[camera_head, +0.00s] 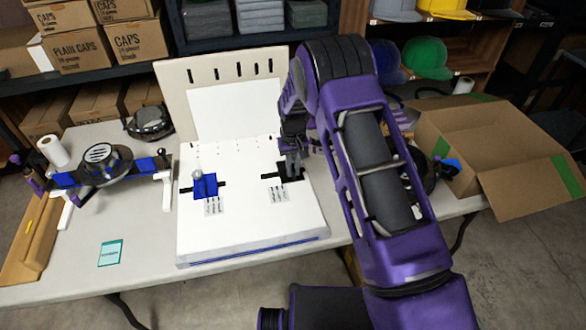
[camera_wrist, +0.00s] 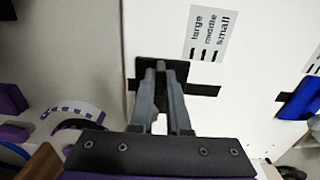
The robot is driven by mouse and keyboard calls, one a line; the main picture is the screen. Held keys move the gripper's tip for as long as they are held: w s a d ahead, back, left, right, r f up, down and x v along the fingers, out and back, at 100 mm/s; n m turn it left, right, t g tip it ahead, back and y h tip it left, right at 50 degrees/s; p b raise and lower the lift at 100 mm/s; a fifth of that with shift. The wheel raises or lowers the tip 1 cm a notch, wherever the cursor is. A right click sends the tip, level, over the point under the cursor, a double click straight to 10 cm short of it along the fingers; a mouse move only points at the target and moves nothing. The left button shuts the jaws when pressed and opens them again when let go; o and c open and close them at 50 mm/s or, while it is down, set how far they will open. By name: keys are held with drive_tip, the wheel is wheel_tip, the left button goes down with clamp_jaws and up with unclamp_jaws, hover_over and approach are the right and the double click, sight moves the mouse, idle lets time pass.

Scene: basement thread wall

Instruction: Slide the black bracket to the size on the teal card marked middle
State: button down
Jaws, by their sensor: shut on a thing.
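The black bracket (camera_head: 291,172) sits on a dark slot at the right of the white board (camera_head: 250,234); it also shows in the wrist view (camera_wrist: 146,72). My gripper (camera_head: 292,160) is shut on its upright knob; the fingertips (camera_wrist: 161,72) hide part of it. A size label (camera_head: 279,191) lies beside the slot and reads large, middle, small in the wrist view (camera_wrist: 209,32), with a black tick by each word. The bracket's edge is near the large tick. The teal card (camera_head: 110,253) lies on the table at left; its word is too small to read surely.
A blue bracket (camera_head: 205,187) with a knob and its own label sits on the board's left. A beige panel (camera_head: 190,77) stands behind. A cap rig (camera_head: 105,165) is at left, an open cardboard box (camera_head: 470,140) at right. Table around the card is clear.

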drive_tip(key=shift+s+a+f+b, duration=0.1)
drive_tip(key=shift+s+a+b, duration=0.1)
drive_tip(key=shift+a+b, duration=0.4)
drive_tip(key=shift+a, duration=0.25)
drive_tip(key=c, duration=0.9)
unclamp_jaws()
wheel_tip(320, 180, up, 18)
drive_tip(key=shift+f+p, duration=0.15)
drive_tip(key=shift+p, duration=0.65)
